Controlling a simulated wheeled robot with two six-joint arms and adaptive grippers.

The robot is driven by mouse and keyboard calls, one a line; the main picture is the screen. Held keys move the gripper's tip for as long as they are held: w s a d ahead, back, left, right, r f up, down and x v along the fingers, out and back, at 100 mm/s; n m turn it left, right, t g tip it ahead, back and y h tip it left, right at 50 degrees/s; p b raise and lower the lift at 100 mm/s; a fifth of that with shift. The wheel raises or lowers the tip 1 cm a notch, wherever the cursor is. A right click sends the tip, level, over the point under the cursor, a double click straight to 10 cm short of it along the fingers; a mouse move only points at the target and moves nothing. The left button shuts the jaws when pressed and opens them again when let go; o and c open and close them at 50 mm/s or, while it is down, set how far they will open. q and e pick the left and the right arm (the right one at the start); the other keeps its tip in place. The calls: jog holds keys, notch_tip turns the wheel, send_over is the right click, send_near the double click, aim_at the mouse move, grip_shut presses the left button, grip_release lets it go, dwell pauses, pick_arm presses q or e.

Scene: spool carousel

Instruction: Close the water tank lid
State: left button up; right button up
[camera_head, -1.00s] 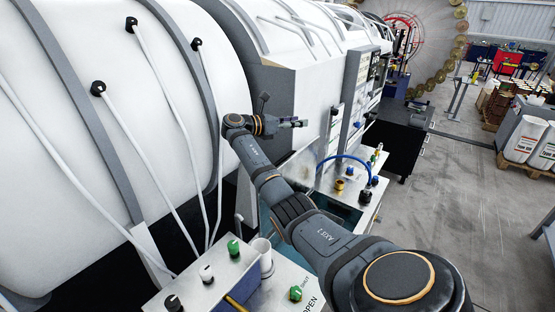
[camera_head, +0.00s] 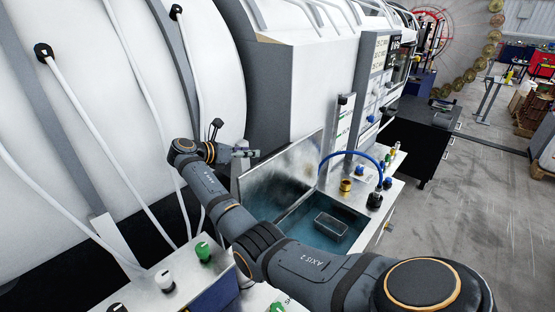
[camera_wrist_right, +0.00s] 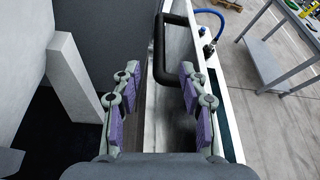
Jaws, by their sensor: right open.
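The water tank lid (camera_head: 275,178) is a bare metal plate standing open, tilted up at the left edge of the water tank (camera_head: 385,215). Blue-green water and a small rectangular box show in the tank's opening. My right gripper (camera_head: 250,153) is open and empty, just left of the lid's upper part, on its back side. In the right wrist view my right gripper (camera_wrist_right: 158,92) has its purple-padded fingers spread, with a black bar handle (camera_wrist_right: 159,45) ahead, roughly between them. I cannot tell whether the fingers touch it. My left gripper is out of view.
A blue hose (camera_head: 350,158) arches over the tank's back end, beside brass and blue fittings. The large white machine (camera_head: 310,95) stands behind. A control box with knobs (camera_head: 185,272) is in front at left. Open floor (camera_head: 455,215) lies to the right.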

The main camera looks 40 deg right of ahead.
aim_at(272, 153)
jog(key=p+x, duration=0.1)
jog(key=x, duration=0.5)
jog(key=p+x, duration=0.1)
jog(key=x, duration=0.4)
jog(key=shift+d+f+p, duration=0.25)
jog(key=shift+f+p, duration=0.15)
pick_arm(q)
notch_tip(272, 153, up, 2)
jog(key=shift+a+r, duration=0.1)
pick_arm(e)
jog(key=shift+a, duration=0.1)
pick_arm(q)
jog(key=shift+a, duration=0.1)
pick_arm(e)
grip_shut()
